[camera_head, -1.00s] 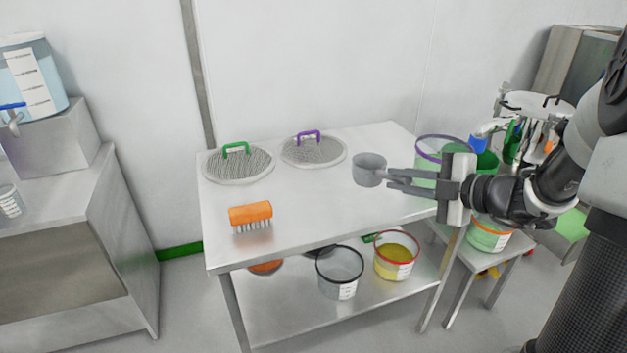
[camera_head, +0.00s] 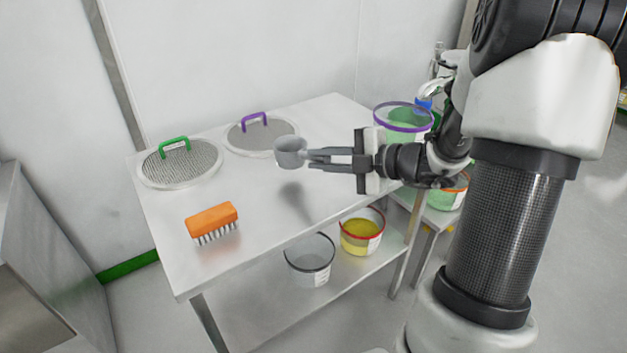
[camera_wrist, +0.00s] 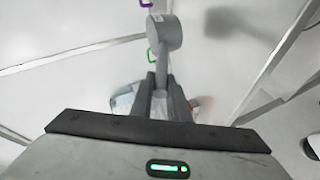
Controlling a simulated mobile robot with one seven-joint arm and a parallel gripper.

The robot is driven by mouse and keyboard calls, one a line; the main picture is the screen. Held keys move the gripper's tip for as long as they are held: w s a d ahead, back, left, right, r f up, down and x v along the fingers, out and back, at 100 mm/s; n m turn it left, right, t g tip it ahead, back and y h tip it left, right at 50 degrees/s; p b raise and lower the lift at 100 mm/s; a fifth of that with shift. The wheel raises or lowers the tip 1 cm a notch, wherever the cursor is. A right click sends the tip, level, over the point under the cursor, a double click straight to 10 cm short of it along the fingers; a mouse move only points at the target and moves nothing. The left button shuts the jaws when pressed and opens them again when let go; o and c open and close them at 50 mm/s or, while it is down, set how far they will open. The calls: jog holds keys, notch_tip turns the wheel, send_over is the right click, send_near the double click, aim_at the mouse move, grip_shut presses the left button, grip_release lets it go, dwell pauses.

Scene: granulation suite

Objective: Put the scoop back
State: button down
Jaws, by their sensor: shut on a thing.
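A grey scoop (camera_head: 291,152) with a round cup is held out in front of my gripper (camera_head: 312,160), above the steel table (camera_head: 265,222). My gripper is shut on the scoop's handle. In the wrist view the scoop (camera_wrist: 165,38) extends away from the fingers (camera_wrist: 162,90), with its cup at the far end. The scoop is clear of the table, and a shadow lies on the tabletop below it.
A green-handled sieve lid (camera_head: 180,164) and a purple-handled one (camera_head: 260,134) lie at the back left. An orange brush (camera_head: 212,222) lies in front. A purple-rimmed bucket (camera_head: 403,122) stands at the right. A clear bucket (camera_head: 310,262) and a red-rimmed bucket (camera_head: 361,232) are below.

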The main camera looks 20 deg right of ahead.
jog(key=shift+f+b, duration=0.85)
jog(key=shift+f, duration=1.55)
jog(key=c, duration=1.7)
grip_release()
jog(key=p+v, duration=0.3)
jog(key=v, duration=0.9)
